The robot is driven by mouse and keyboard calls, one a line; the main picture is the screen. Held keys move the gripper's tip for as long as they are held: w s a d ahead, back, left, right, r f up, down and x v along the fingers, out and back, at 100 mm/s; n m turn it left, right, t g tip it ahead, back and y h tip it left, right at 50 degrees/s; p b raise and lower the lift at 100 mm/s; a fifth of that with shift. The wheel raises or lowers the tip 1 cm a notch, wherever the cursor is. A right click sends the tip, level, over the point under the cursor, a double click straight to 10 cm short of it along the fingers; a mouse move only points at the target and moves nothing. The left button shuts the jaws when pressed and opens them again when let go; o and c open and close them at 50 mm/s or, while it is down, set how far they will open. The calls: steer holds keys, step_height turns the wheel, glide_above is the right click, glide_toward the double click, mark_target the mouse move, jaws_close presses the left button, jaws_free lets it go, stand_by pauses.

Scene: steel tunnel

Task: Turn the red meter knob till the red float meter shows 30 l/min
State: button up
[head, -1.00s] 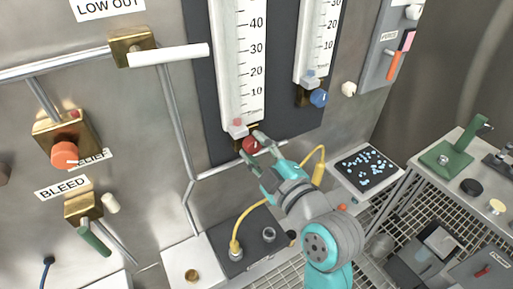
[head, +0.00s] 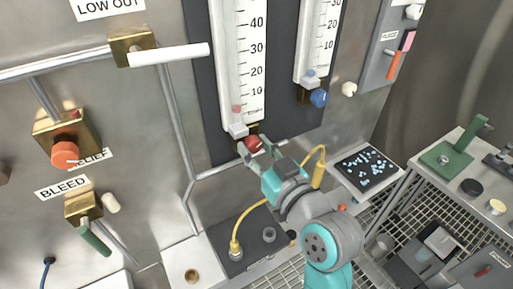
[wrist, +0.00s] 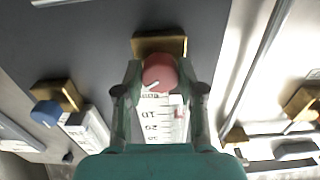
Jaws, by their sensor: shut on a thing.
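The red meter knob (head: 252,144) sits at the foot of the red float meter (head: 238,60), a tall white scale on a dark panel. My gripper (head: 256,150) is shut on the knob, one finger on each side. In the wrist view the knob (wrist: 159,72) shows between the fingertips, with a white mark pointing to the lower left. The pinkish red float (head: 237,109) is low in the tube, below the 10 mark. In the wrist view the scale appears upside down and my gripper body hides its upper part.
A second meter with a blue knob (head: 319,98) stands close to the right. A white lever (head: 170,54) and a red-orange relief knob (head: 66,153) are on the left. A yellow cable (head: 252,210) loops below my gripper. A bench with several items (head: 470,160) is at the right.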

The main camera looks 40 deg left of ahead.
steer(key=m, duration=0.5)
steer(key=shift+m, duration=0.3)
stand_by(0.4)
steer(key=o, duration=1.1)
steer(key=shift+o, duration=0.2)
